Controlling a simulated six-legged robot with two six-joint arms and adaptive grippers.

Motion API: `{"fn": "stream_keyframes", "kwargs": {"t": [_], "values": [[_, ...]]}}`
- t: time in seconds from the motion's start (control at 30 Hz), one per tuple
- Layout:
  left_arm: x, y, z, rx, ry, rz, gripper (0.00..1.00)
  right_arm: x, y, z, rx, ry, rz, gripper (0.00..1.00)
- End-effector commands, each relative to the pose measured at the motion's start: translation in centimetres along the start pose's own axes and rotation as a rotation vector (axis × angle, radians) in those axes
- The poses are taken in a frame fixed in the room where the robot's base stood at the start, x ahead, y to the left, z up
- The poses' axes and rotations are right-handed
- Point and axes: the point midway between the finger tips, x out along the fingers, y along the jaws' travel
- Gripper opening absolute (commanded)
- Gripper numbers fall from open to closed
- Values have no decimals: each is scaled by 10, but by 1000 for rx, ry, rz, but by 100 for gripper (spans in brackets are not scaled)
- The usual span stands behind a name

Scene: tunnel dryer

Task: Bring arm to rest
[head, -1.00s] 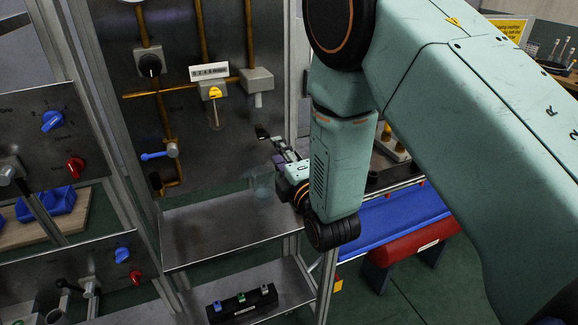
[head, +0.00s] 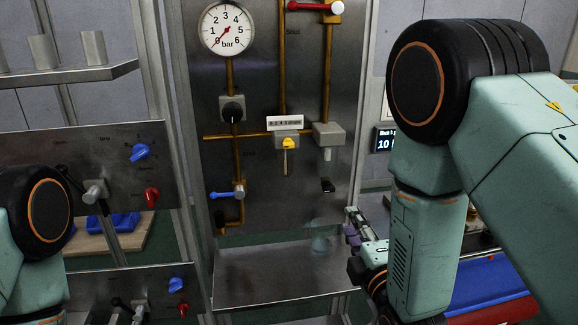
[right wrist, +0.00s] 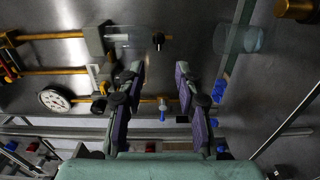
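My right gripper (head: 356,228) is at the right edge of the metal shelf in the head view, beside a clear cup (head: 320,243). In the right wrist view its two purple-padded fingers (right wrist: 157,78) are apart with nothing between them. The clear cup shows faintly in the wrist view (right wrist: 243,38), beyond the fingers and to the right, apart from them. My right arm (head: 428,235) is bent, its forearm hanging down. Part of my left arm (head: 38,220) shows at the lower left; my left gripper is out of view.
A metal panel carries a pressure gauge (head: 227,28), brown pipes, a blue lever (head: 222,195) and a yellow tap (head: 289,143). The shelf (head: 260,285) below is mostly bare. A side panel has blue and red knobs (head: 140,152). A blue belt (head: 490,283) lies right of my forearm.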

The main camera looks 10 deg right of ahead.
Motion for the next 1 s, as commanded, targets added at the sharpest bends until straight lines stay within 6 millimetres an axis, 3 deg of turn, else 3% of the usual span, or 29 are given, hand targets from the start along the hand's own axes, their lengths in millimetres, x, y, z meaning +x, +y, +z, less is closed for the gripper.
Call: {"fn": "stream_keyframes", "kwargs": {"t": [0.17, 0.27, 0.37, 0.57, 0.7, 0.9, 1.0], "values": [[0, 0, 0, 0, 0, 0, 34, -4, -28, 2, 258, -24, -129, 34], [1, 0, 0, 0, 0, 0, 34, -16, -60, 4, 462, -79, -264, 34], [10, 0, 0, 0, 0, 0, 34, -38, -108, 9, 668, -178, -416, 34], [38, 0, 0, 0, 0, 0, 34, -113, -217, 18, 1027, -491, -708, 34], [62, 0, 0, 0, 0, 0, 34, -178, -284, 22, 1191, -751, -866, 34], [102, -1, 0, 0, 0, 0, 34, -279, -364, 24, 1290, -1110, -1047, 34], [120, -1, 0, 0, 0, 0, 34, -315, -391, 24, 1275, -1197, -1111, 34]]}}
